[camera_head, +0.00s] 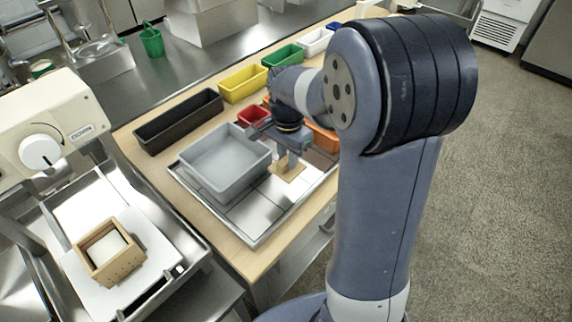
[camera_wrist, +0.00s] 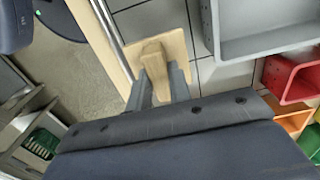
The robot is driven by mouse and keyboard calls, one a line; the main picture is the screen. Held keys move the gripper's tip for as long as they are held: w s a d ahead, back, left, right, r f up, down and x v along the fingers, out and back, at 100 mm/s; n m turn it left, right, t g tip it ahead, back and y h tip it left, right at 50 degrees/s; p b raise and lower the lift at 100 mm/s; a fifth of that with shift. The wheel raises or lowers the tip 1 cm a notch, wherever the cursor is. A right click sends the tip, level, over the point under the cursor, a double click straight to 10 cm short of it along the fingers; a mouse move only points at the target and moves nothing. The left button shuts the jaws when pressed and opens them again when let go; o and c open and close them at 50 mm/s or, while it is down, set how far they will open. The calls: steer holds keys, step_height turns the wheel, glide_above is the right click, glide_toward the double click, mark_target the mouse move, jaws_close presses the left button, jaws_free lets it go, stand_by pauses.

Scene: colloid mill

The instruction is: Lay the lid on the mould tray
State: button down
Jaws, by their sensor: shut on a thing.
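The lid (camera_head: 291,173) is a small square of pale wood with a raised wooden block as a handle. It is at the right part of the steel tray table, right of the grey bin. My gripper (camera_wrist: 158,82) is shut on the lid's handle, one finger on each side in the wrist view, where the lid (camera_wrist: 176,24) lies over pale tiles. I cannot tell whether the lid touches the surface. The mould tray (camera_head: 86,262) appears to be the open wooden box with holes in its walls and a white block inside, on a white board at the lower left.
A grey bin (camera_head: 208,180) stands close left of my gripper. A long dark bin (camera_head: 180,126), a red bin (camera_head: 252,117), a yellow bin (camera_head: 243,86) and a green bin (camera_head: 283,57) stand behind. A cream machine (camera_head: 42,117) with a dial stands behind the wooden box.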

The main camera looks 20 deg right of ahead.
mark_target(287, 172)
steer(key=shift+f, duration=2.95)
steer(key=shift+f, duration=0.2)
steer(key=c, duration=1.3)
jaws_free()
steer(key=shift+r, duration=0.15)
step_height(287, 172, up, 12)
steer(key=shift+r+p, duration=0.1)
steer(key=shift+p, duration=0.2)
